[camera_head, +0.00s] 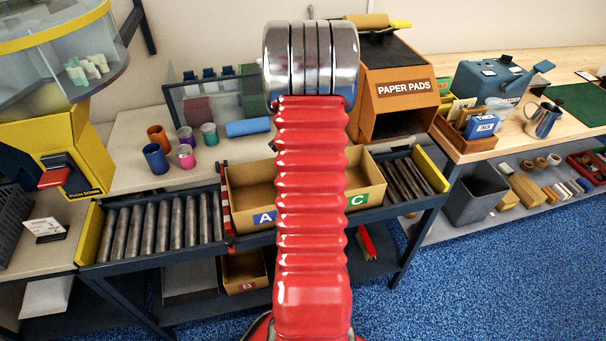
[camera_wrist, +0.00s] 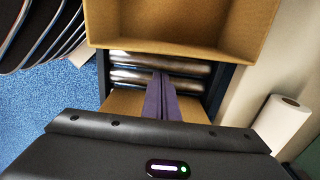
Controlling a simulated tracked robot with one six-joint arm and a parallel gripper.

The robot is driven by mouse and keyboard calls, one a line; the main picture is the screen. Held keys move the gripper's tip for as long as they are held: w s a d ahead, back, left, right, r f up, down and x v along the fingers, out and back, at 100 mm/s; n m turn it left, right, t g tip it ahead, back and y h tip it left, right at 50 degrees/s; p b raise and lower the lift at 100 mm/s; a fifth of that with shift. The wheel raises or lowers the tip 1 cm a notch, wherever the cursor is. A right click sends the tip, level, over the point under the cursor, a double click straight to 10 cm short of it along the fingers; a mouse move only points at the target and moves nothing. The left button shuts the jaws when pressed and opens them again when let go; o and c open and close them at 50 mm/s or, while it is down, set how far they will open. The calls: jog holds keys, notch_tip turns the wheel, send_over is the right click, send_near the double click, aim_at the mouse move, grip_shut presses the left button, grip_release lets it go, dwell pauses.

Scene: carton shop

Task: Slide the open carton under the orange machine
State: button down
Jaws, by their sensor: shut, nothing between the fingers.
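The orange machine (camera_head: 398,87), marked PAPER PADS, stands right of and behind the carton; a few rollers show to the carton's right. In the wrist view, the carton (camera_wrist: 184,42) is at the top, with bare rollers between it and a brown surface by my fingers. My gripper (camera_wrist: 161,76) has purple fingers that are shut and empty, pointing toward the carton and apart from it. The gripper is hidden in the head view.
Bare conveyor rollers (camera_head: 163,228) lie left of the carton, beside a red-and-white striped strip (camera_head: 226,199). A yellow machine (camera_head: 58,150) stands at far left. Coloured cups (camera_head: 156,158) stand behind the conveyor. A grey bin (camera_head: 473,193) sits at right. A paper roll (camera_wrist: 285,117) stands right of the conveyor.

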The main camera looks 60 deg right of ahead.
notch_tip(320, 180, down, 3)
jog(key=shift+r, duration=0.1)
jog(key=shift+s+d+f, duration=0.2)
jog(key=shift+s+d, duration=0.3)
jog(key=shift+s+d+f, duration=0.15)
jog(key=shift+s+d, duration=0.75)
